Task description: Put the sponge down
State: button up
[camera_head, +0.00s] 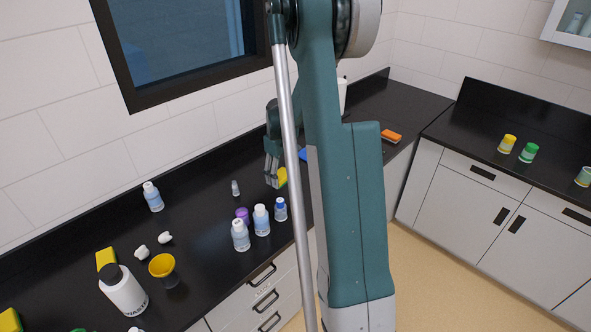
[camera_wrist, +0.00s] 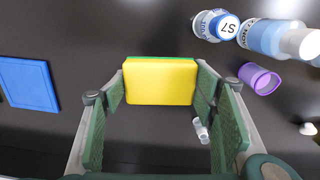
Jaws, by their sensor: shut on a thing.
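A yellow sponge with a green layer (camera_wrist: 160,82) sits between the two green-padded fingers of my gripper (camera_wrist: 160,100) in the wrist view. My gripper is shut on it. The gap between the sponge and the counter is hard to judge.
A blue mat (camera_wrist: 28,83) lies flat at the left of the wrist view. Bare counter surrounds the sponge.

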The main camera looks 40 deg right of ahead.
jog(key=m, duration=0.1)
send_over(296, 197)
jog(key=shift+w, duration=0.1)
dwell(0.3)
jog(key=shift+f+p, duration=0.35)
jog(key=shift+f, duration=2.75)
jog(key=shift+f, duration=0.1)
jog(key=shift+f, duration=1.8)
jog(key=shift+f, duration=0.2)
jog(key=o, duration=0.7)
jog(key=shift+r, duration=0.3)
